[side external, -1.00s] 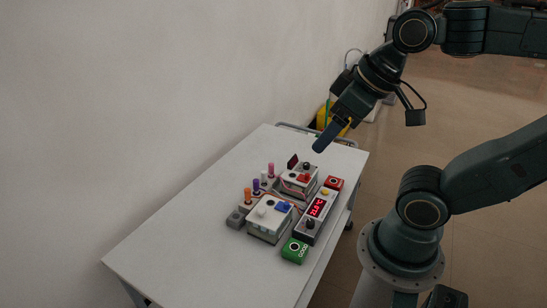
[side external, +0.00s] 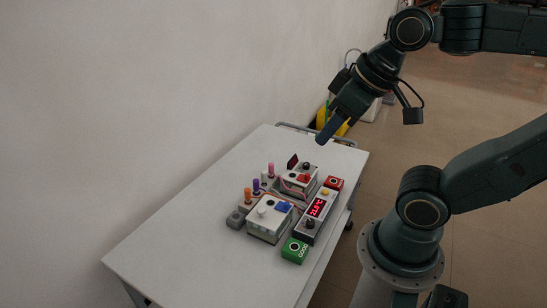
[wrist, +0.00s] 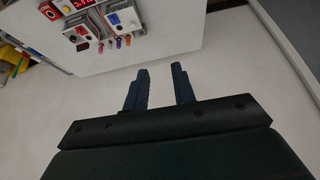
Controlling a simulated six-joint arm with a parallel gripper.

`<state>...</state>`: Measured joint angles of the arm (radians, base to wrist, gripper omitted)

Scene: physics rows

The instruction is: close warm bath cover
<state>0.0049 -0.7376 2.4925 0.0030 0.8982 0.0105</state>
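The warm bath is most likely the white box with the red patch (side external: 299,179), at the back of the device group on the table. A black knob (side external: 306,166) shows at its top, and a small dark red panel (side external: 292,161) stands upright beside it. I cannot tell clearly whether its cover is open. The box with a red patch also shows at the upper left of the wrist view (wrist: 80,31). My gripper (side external: 320,143) hangs in the air above and beyond the box, touching nothing. In the wrist view its two fingers (wrist: 160,80) are apart and empty.
A similar box with a blue patch (side external: 269,218) stands nearer. Coloured-cap tubes (side external: 256,186), a red-lit display unit (side external: 316,208), a green block (side external: 295,251) and a red block (side external: 334,183) crowd around. The table's left part (side external: 180,240) is clear; a wall runs behind.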

